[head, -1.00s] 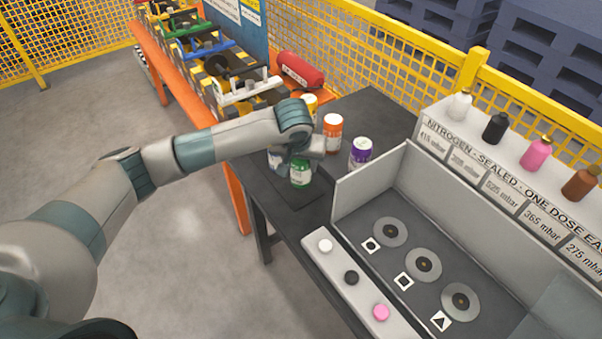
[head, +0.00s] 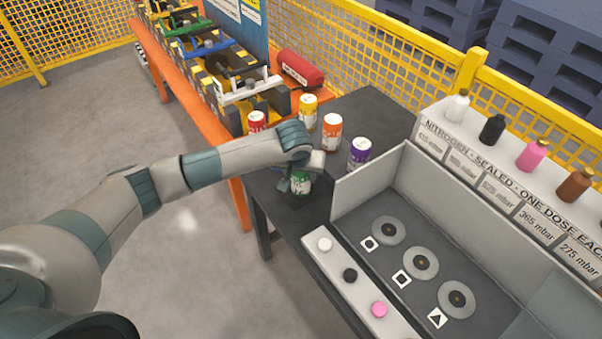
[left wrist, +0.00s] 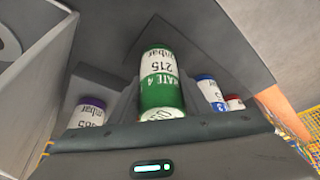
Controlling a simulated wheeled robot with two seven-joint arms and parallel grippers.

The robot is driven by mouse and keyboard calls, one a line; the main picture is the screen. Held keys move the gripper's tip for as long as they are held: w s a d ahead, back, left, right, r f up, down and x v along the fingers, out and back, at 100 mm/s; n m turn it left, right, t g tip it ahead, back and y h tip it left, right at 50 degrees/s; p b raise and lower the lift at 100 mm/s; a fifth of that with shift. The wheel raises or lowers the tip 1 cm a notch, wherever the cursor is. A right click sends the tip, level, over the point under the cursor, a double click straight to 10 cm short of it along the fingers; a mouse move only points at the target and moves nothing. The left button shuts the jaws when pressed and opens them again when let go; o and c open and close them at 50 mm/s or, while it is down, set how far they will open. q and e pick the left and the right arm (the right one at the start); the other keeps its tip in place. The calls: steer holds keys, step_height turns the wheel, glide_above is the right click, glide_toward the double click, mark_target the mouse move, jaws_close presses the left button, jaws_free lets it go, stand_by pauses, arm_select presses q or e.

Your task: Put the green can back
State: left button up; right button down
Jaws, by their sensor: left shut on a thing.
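The green can (head: 301,184) is at the near part of the dark table, beside the grey case. My left gripper (head: 300,174) is shut on it and partly covers it in the head view. In the left wrist view the green can (left wrist: 162,85) shows label text "215", in front of a dark square mat (left wrist: 215,60). I cannot tell whether its base touches the table. My right gripper is not in view.
Red (head: 257,121), yellow (head: 307,112), orange (head: 331,132) and purple (head: 359,153) cans stand behind. A blue can (left wrist: 208,90) shows only in the left wrist view. The grey case wall (head: 368,183) is close on the right.

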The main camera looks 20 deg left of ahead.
arm_select(q)
steer(key=shift+f, duration=0.1)
steer(key=o, duration=1.4)
steer(key=b+v, duration=0.3)
steer(key=v, duration=0.9)
